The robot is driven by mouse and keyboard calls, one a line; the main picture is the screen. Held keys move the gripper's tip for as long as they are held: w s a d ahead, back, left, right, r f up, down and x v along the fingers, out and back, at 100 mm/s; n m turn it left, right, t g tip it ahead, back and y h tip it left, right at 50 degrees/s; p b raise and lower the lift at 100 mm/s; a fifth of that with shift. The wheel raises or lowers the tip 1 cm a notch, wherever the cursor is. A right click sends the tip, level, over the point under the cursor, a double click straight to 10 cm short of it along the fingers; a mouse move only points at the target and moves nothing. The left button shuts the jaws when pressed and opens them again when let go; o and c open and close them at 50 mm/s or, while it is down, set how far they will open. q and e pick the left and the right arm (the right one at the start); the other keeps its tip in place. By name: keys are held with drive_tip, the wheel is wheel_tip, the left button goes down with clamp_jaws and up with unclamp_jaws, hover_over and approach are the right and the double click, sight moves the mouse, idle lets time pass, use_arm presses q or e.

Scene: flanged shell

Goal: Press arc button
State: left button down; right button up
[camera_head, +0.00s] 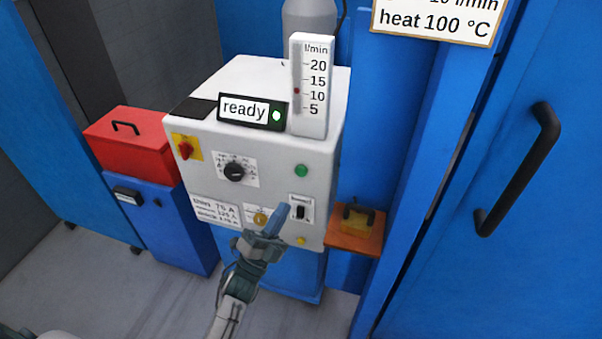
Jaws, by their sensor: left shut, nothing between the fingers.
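A light grey control box (275,150) stands in the middle. Its front has a round green button (301,171) at the upper right and a small yellow knob (300,240) near the bottom edge. No label reading "arc" can be made out on either. A black switch (300,212) under a small label sits between them. My left gripper (280,212) is shut and empty, its blue fingers pointing up and right in front of the lower panel, left of the switch and below the green button. Whether it touches the panel cannot be told. My right gripper is not in view.
The front also carries a red-on-yellow switch (186,149) and a black dial (234,172). A "ready" display (245,108) and a flow gauge (322,90) sit on top. A red toolbox (130,150) stands left, an orange shelf (362,240) right, a blue door (540,250) far right.

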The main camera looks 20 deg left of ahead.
sight(301, 171)
use_arm(q)
drive_tip(key=shift+w, duration=0.1)
